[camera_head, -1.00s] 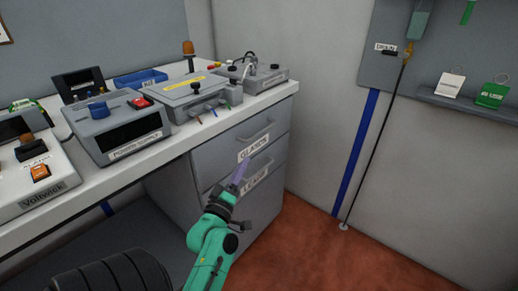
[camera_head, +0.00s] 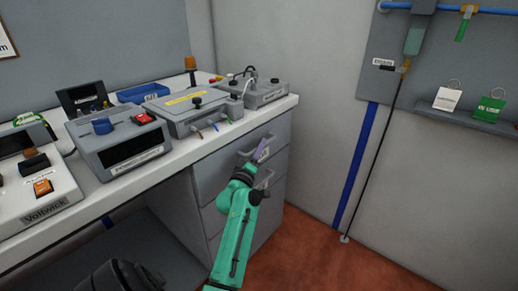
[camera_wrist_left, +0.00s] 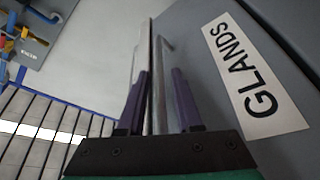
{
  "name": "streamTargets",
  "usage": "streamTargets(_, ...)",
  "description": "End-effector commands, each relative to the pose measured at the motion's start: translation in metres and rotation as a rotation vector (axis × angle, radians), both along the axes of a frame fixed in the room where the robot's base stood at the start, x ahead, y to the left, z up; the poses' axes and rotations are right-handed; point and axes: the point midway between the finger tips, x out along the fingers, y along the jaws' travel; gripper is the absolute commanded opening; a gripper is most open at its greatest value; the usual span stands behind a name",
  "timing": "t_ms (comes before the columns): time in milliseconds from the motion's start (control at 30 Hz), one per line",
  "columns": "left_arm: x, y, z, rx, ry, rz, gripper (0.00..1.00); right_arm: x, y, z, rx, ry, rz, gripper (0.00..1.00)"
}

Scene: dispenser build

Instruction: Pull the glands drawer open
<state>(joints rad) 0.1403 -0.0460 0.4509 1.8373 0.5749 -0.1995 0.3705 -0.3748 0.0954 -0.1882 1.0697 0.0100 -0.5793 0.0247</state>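The glands drawer (camera_head: 212,174) is the grey top drawer of the cabinet under the right end of the bench, and looks closed. Its handle (camera_head: 245,152) is partly hidden behind my left gripper (camera_head: 262,150) in the head view. In the left wrist view the white GLANDS label (camera_wrist_left: 254,82) is on the drawer front at the right. The bar handle (camera_wrist_left: 159,88) runs between the two purple fingers of my left gripper (camera_wrist_left: 160,98). The fingers are apart, with a gap beside the bar. My right gripper is not in view.
A lower drawer handle (camera_head: 265,180) is close below my left gripper. Grey devices and a blue tray (camera_head: 143,92) stand on the bench above. The red floor (camera_head: 290,245) right of the cabinet is clear. A hanging cord (camera_head: 376,150) is by the wall.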

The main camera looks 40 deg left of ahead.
Motion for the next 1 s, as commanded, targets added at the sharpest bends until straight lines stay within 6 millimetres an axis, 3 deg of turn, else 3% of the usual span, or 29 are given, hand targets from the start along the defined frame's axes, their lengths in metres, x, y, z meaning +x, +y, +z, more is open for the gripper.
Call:
streamTargets(33,-0.0001,0.0,0.0,0.0,0.0,0.0,0.1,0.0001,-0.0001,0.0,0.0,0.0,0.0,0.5)
streamTargets(67,-0.0001,-0.0001,-0.0001,0.0,0.0,0.0,0.0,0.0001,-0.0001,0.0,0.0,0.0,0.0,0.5)
streamTargets(1000,-0.0004,-0.0004,-0.0011,-0.001,0.001,-0.001,0.0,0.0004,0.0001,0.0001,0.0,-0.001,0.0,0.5)
